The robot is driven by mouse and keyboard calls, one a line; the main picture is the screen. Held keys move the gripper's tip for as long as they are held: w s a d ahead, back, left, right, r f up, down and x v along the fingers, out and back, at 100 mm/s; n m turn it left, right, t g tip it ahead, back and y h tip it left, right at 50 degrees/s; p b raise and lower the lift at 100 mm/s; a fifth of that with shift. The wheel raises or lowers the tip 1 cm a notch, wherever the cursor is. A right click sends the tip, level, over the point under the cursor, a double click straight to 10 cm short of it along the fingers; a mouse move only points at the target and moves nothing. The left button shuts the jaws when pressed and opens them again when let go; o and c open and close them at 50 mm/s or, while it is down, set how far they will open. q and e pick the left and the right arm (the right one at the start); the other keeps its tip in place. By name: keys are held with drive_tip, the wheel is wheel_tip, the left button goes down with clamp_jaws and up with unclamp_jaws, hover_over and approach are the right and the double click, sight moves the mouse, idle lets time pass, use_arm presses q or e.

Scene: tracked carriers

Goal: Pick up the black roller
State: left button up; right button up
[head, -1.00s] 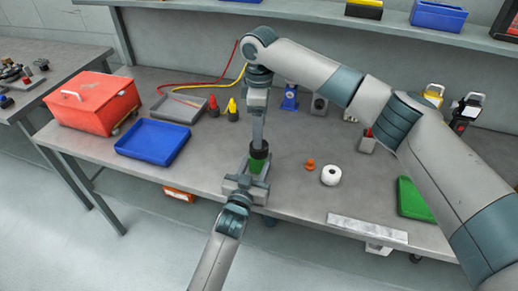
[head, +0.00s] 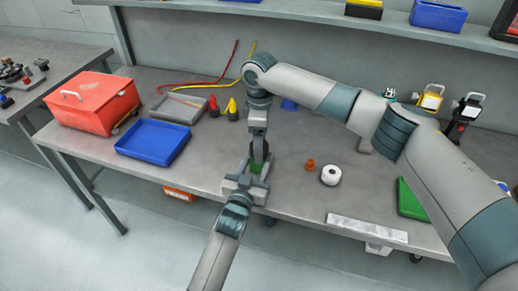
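My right gripper (head: 259,160) points down from above, over a small green thing (head: 255,168) at the front edge of the bench. My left gripper (head: 250,176) reaches up from below, with its fingers on either side of the green thing. Whether either gripper's fingers press on anything is too small to tell. No black roller shows clearly now. The black piece seen above the green thing a second ago is hidden, seemingly behind the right gripper's fingers.
An orange piece (head: 310,165) and a white roll (head: 331,175) stand right of the grippers. A blue tray (head: 152,142), red toolbox (head: 92,100) and grey tray (head: 180,106) lie left. A flat metal strip (head: 367,229) lies along the front edge.

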drive_tip(key=shift+f, duration=0.3)
drive_tip(key=shift+c, duration=0.6)
drive_tip(key=c, duration=1)
drive_tip(key=shift+c, duration=0.2)
drive_tip(key=shift+r, duration=0.15)
wheel_tip(320, 180, up, 10)
drive_tip(key=shift+f, duration=0.1)
